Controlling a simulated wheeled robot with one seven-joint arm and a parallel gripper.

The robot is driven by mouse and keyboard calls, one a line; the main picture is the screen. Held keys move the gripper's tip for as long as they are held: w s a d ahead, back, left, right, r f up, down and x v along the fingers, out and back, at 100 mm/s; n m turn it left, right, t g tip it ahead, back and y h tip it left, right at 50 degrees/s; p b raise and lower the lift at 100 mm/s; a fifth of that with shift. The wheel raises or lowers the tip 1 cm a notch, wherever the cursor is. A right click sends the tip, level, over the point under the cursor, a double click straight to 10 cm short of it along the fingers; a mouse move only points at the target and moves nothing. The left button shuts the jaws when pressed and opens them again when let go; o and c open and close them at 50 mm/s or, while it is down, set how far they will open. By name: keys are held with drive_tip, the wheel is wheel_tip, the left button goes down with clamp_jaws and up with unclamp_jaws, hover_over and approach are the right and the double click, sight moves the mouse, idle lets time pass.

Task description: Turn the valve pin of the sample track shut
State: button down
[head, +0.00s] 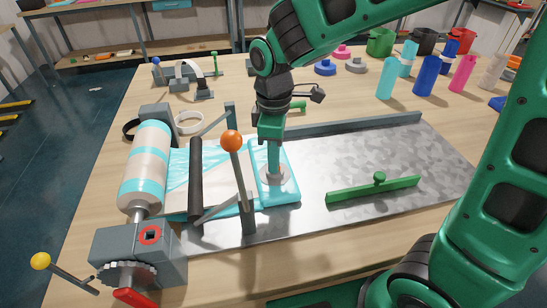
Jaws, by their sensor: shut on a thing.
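The sample track (287,192), a flat pale sheet with a cyan edge, lies on the metal plate left of its middle. A round grey valve base (283,180) sits on it. My gripper (273,165) points straight down over the valve from above. It is shut on the valve pin, which is mostly hidden between the fingers. How far the pin is turned cannot be seen.
A lever with an orange knob (232,141) stands just left of my gripper. A striped roll (147,165) and a dark roller (195,180) are farther left. Bottles (426,75) stand back right.

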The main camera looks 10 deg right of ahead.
drive_tip(key=m, duration=0.7)
drive_tip(key=shift+r, duration=0.1)
drive_tip(key=m, duration=0.6)
drive_tip(key=shift+a+m, duration=0.1)
drive_tip(key=shift+m, duration=0.3)
drive_tip(key=c, duration=1.9)
unclamp_jaws()
drive_tip(key=shift+c, duration=0.2)
wheel_tip(320, 180, up, 11)
drive_tip(key=shift+f, duration=0.2)
